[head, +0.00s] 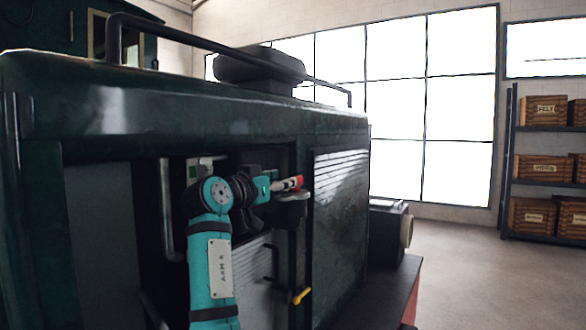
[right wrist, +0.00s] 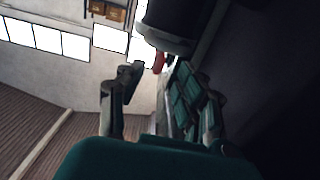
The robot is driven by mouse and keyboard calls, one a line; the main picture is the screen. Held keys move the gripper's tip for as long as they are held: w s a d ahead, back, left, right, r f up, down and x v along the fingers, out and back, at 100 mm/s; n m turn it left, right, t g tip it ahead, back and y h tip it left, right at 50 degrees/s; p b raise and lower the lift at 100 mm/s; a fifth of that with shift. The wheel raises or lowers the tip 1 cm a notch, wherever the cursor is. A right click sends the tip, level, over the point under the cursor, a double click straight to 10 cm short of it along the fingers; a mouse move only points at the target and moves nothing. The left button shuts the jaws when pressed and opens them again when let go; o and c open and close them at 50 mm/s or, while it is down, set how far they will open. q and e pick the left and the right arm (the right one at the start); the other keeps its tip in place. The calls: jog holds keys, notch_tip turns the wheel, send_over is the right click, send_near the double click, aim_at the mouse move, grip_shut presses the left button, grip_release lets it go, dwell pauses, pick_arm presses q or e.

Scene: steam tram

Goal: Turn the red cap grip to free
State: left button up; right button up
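The red cap grip (head: 296,183) shows as a small red piece at the top of a dark round fitting (head: 292,207) in the open side bay of the dark green tram. My teal right arm reaches into the bay, and its gripper (head: 283,185) is at the red grip. In the right wrist view, my right gripper (right wrist: 156,70) has its two fingers spread apart. The red grip (right wrist: 159,62) shows between the fingertips, below a dark rounded body; whether a finger touches it I cannot tell. The fingers hide part of the grip in the head view. My left gripper is not in view.
A yellow-ended lever (head: 301,296) sits low in the bay. A grey vertical pipe (head: 166,210) is left of my arm. A louvred panel (head: 340,200) borders the bay on the right. Shelves with wooden crates (head: 545,168) stand far right, beyond clear floor.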

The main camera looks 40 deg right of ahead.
aim_at(301, 176)
jog(key=x, duration=0.1)
jog(key=p+x, duration=0.1)
jog(key=x, duration=0.2)
jog(key=shift+s+d+r+p, duration=0.2)
jog(key=shift+d+r+p, duration=0.1)
jog(key=shift+p, duration=0.1)
jog(key=shift+w+d, duration=0.1)
jog(key=shift+d, duration=0.25)
jog(key=shift+w+d+f, duration=0.2)
jog(key=shift+d+f, duration=0.05)
jog(key=shift+d, duration=0.05)
jog(key=c, duration=0.5)
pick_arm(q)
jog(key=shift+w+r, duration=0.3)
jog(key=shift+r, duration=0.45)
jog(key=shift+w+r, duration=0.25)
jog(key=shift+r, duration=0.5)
pick_arm(e)
grip_shut()
